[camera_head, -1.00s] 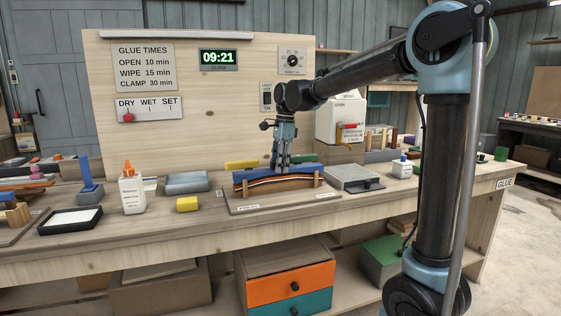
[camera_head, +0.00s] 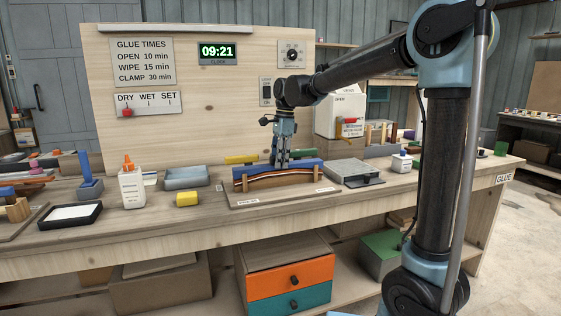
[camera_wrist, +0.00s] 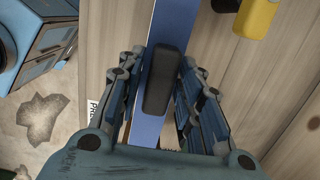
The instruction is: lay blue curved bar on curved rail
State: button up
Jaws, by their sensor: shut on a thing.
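The blue curved bar (camera_head: 253,171) lies lengthwise just above or behind the curved rail (camera_head: 278,180), a dark and light striped arc between wooden posts. I cannot tell whether bar and rail touch. My gripper (camera_head: 281,164) points down at the middle of the bar and is shut on it. In the wrist view, the blue bar (camera_wrist: 165,35) runs between the two fingers of my gripper (camera_wrist: 160,85). A dark rounded block on the bar sits between the fingers. The rail is not clearly visible in the wrist view.
The rail stands on a wooden board (camera_head: 290,200) on the bench. A yellow bar (camera_head: 240,159) lies behind it.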

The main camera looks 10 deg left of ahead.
jog(key=shift+f, duration=0.3)
dwell(0.5)
jog(key=o, duration=1.3)
jog(key=shift+c, duration=0.2)
jog(key=o, duration=0.6)
jog(key=shift+r, duration=4)
